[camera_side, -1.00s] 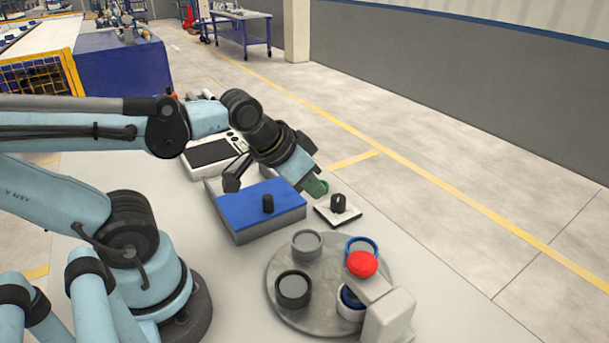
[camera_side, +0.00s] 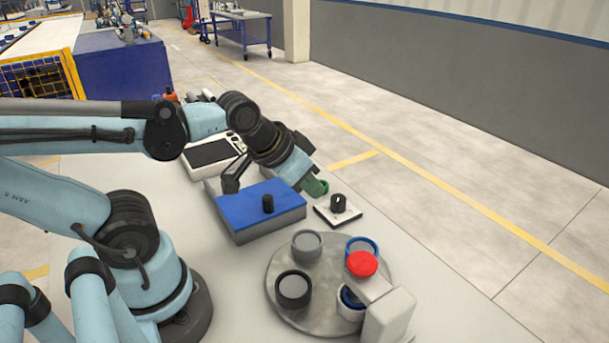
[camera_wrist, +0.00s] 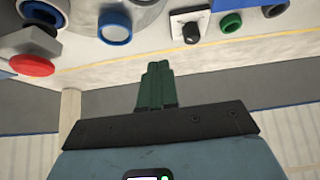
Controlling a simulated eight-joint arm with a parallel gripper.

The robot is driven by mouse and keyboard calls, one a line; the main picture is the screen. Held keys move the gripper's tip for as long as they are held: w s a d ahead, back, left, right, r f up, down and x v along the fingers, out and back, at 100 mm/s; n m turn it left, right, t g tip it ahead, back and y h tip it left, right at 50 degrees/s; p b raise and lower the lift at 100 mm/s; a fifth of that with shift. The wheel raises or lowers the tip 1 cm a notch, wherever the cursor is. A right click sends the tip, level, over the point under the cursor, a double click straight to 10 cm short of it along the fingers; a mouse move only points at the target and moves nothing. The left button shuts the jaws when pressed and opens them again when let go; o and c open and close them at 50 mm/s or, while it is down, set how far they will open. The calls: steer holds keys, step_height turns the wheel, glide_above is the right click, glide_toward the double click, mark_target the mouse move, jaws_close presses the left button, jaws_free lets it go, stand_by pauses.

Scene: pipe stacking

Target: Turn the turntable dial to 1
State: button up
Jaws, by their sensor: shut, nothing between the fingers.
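The dial (camera_side: 339,202) is a black knob with a white mark on a small white square plate, on the table behind the turntable. It also shows in the wrist view (camera_wrist: 191,33) near the top. The turntable (camera_side: 318,318) is a round grey disc carrying several round pipe pieces, grey and blue-rimmed. My gripper (camera_side: 318,188) has green fingers and is just left of and above the dial, apart from it as far as I can tell. In the wrist view its fingers (camera_wrist: 155,80) are together with nothing between them. The dial's numbers are too small to read.
A blue-topped box (camera_side: 260,212) with a black knob stands left of the dial. A red button (camera_side: 362,263) on a white arm overhangs the turntable at the right. In the wrist view, green (camera_wrist: 231,22) and black rings lie beyond the dial. The table edge is close behind the dial.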

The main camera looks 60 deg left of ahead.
steer(key=o, duration=0.4)
steer(key=shift+w+a+r, duration=0.1)
steer(key=shift+w+r, duration=0.05)
steer(key=shift+w, duration=0.05)
steer(key=o, duration=0.7)
steer(key=w+m, duration=0.1)
steer(key=w+a+r+m+g, duration=0.1)
steer(key=m+g, duration=0.1)
steer(key=m, duration=0.1)
steer(key=shift+w+a+r, duration=0.15)
steer(key=shift+w+r, duration=0.1)
steer(key=shift+w, duration=0.15)
steer(key=shift+o, duration=0.2)
steer(key=m+g, duration=0.5)
steer(key=m, duration=0.7)
glide_above(337, 196)
step_height(337, 196, down, 3)
step_height(337, 196, down, 11)
steer(key=shift+f, duration=0.1)
steer(key=c, duration=1)
